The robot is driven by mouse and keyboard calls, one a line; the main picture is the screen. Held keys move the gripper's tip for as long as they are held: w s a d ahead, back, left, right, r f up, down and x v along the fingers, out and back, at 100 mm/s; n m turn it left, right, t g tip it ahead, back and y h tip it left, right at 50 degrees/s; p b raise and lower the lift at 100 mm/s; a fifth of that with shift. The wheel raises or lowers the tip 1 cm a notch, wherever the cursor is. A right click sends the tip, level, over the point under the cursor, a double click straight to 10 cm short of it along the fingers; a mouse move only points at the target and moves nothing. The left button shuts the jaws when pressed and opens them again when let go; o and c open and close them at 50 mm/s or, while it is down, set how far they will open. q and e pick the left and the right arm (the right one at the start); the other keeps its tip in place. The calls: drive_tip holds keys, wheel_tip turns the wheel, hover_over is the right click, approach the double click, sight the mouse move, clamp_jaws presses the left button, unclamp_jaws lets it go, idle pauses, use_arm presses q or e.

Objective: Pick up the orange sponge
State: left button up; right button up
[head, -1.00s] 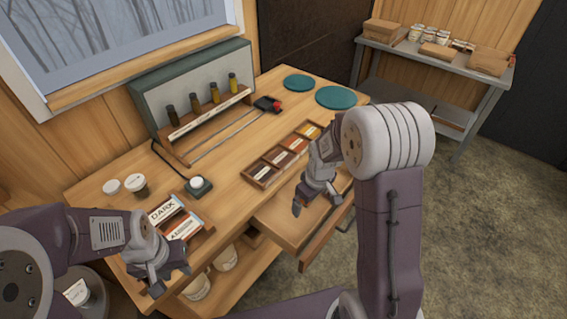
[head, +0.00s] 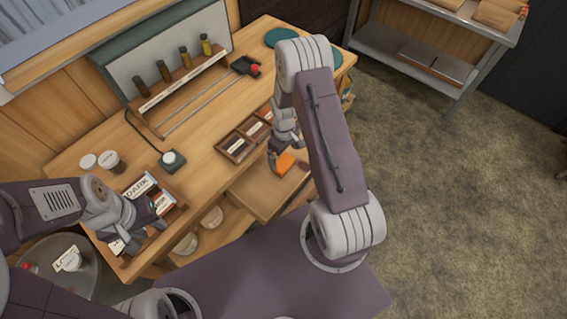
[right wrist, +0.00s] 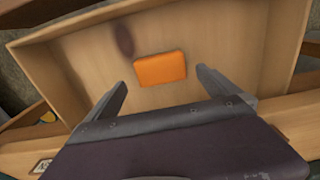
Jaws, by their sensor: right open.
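The orange sponge (head: 286,163) lies in the open wooden drawer (head: 255,190) under the table's front edge. In the right wrist view the sponge (right wrist: 160,68) lies flat on the bare drawer floor (right wrist: 205,50), ahead of my fingertips and between their lines. My right gripper (head: 281,160) is over the drawer, close to the sponge and partly in front of it in the head view. Its two fingers (right wrist: 160,78) are spread apart with nothing between them. My left gripper (head: 150,228) is at the table's left front, by the label box; its jaw gap is unclear.
The wooden table (head: 200,150) holds a divided sample tray (head: 236,147), a small scale (head: 172,160), jars (head: 110,161) and a bottle rack (head: 190,80). Drawer walls (right wrist: 265,40) surround the sponge. A metal shelf (head: 430,60) stands at the back right.

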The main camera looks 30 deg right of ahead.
sight(284, 162)
drive_tip(key=shift+w+d+f, duration=0.1)
drive_tip(key=shift+d+f, duration=0.05)
drive_tip(key=shift+f, duration=0.35)
drive_tip(key=f, duration=0.1)
drive_tip(key=f+p, duration=0.1)
drive_tip(key=f, duration=0.2)
drive_tip(key=shift+s+a+f, duration=0.2)
drive_tip(key=shift+a+f, duration=0.05)
drive_tip(key=shift+w+d+f, duration=0.15)
drive_tip(key=shift+f, duration=0.1)
drive_tip(key=shift+r, duration=0.1)
drive_tip(key=c, duration=1.1)
drive_tip(key=shift+c, duration=1)
drive_tip(key=shift+r, duration=0.45)
wheel_tip(284, 162, up, 3)
drive_tip(key=shift+r+b, duration=0.1)
drive_tip(key=shift+b, duration=0.3)
drive_tip(key=s+d+r, duration=0.1)
drive_tip(key=s+r, duration=0.2)
drive_tip(key=s, duration=0.3)
drive_tip(key=s+d+r+b, duration=0.1)
drive_tip(key=s+r, duration=0.3)
drive_tip(key=s, duration=0.1)
drive_tip(key=shift+s, duration=0.35)
